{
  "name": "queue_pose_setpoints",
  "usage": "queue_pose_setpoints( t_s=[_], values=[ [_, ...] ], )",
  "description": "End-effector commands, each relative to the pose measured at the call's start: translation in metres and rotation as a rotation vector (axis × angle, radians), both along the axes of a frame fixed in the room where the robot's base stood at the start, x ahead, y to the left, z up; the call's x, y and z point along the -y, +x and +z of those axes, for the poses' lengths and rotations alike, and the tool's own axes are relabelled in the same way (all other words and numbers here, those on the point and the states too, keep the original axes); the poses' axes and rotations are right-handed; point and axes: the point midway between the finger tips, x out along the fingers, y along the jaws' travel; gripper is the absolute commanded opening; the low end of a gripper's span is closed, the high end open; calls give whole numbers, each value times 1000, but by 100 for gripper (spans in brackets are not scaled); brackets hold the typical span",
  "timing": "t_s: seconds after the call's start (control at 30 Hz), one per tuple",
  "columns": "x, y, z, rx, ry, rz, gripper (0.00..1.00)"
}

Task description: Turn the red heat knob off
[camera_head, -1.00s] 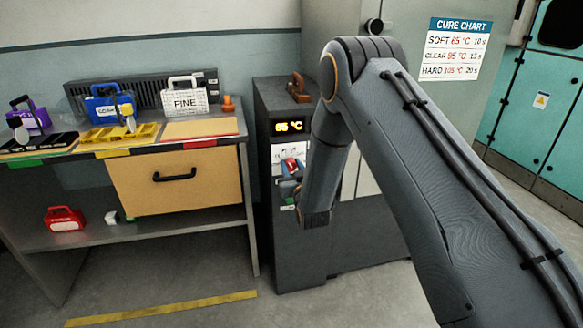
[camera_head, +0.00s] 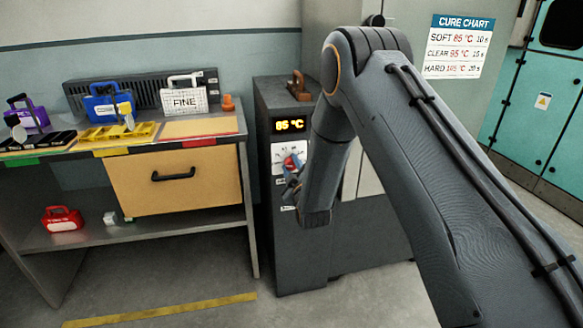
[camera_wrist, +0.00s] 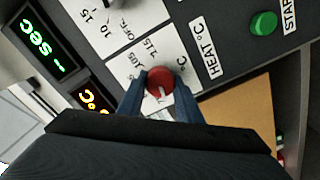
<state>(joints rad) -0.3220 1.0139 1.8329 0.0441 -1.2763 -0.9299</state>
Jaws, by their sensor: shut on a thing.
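The red heat knob (camera_wrist: 160,82) sits on a white dial plate beside the label "HEAT °C" in the wrist view. A white pointer line on it points toward the bottom of that picture. My gripper (camera_wrist: 159,92) is shut on the knob, with one blue-grey finger on each side. The lit yellow display (camera_head: 290,125) above appears to read 85 °C.
A green start button (camera_wrist: 263,23) and a green seconds display (camera_wrist: 42,42) are near the knob. A workbench (camera_head: 252,200) with cases and trays stands to the left. A cure chart (camera_head: 458,46) hangs on the cabinet at right.

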Motion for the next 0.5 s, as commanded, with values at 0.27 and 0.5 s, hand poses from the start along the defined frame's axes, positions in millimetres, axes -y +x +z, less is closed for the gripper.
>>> queue_pose_setpoints(
  t_s=[0.27, 0.5],
  values=[
    [0, 0, -1, 59, -210, 1, 9],
    [-1, 0, -2, 94, -329, 1, 9]
  ],
)
